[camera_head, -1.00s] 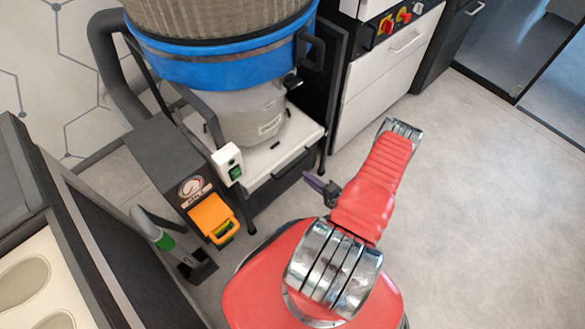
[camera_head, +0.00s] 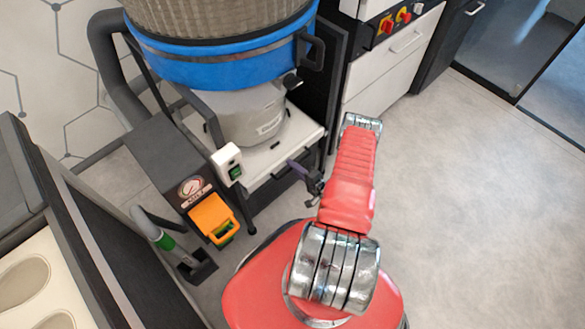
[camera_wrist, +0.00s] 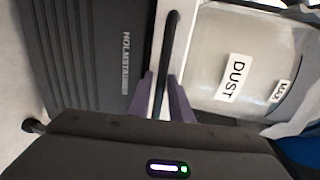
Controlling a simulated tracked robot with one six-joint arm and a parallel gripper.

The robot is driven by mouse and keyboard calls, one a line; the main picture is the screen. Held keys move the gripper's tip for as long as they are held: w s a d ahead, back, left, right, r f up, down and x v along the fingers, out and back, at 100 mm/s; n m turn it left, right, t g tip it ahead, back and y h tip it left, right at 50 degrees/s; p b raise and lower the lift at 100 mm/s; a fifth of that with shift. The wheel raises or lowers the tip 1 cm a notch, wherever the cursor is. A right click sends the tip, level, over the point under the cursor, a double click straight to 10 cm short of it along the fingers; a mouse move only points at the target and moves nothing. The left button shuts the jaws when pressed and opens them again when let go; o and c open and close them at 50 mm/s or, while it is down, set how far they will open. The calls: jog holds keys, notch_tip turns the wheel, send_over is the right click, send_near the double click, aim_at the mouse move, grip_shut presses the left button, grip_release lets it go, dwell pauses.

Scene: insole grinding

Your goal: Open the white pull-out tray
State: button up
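The white pull-out tray (camera_head: 312,128) is under the translucent dust container (camera_head: 258,122) in the head view, in the dark frame below the blue ring. In the wrist view a white strip of it (camera_wrist: 188,38) shows beside the container, with a long black bar (camera_wrist: 170,45) along it, seemingly its handle. My gripper (camera_head: 297,168), with purple fingers, is at the tray's front edge. In the wrist view the fingers (camera_wrist: 163,100) are apart, one on each side of the black bar's near end. Whether they touch it cannot be told.
A white switch box (camera_head: 228,163) and an orange-handled unit (camera_head: 213,215) are left of the tray. A white drawer cabinet (camera_head: 385,75) stands to the right. A dark ribbed panel (camera_wrist: 80,55) lies left in the wrist view. The grey floor (camera_head: 470,200) at right is clear.

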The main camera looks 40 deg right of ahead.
jog(key=shift+c, duration=0.4)
grip_shut()
